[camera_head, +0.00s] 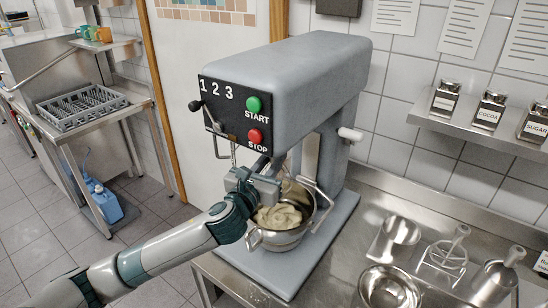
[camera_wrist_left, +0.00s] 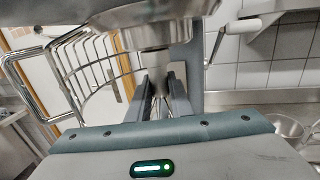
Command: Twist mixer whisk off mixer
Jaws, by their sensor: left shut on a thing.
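The grey mixer (camera_head: 310,85) stands on the steel counter, with a black 1-2-3 panel and START and STOP buttons. My left gripper (camera_head: 272,178) is under the mixer head, above the steel bowl (camera_head: 283,237), which holds a pale cream mass. In the left wrist view my left gripper (camera_wrist_left: 164,88) has its two fingers closed around the thin whisk (camera_wrist_left: 162,106), just below the mixer's round drive hub (camera_wrist_left: 155,35). The whisk's lower part is hidden by the gripper. My right gripper is in neither view.
The mixer's wire guard (camera_wrist_left: 80,65) stands close on the left in the wrist view. Loose attachments (camera_head: 442,258) and an empty steel bowl (camera_head: 388,290) are on the counter at right. Labelled jars stand on a wall shelf (camera_head: 480,125).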

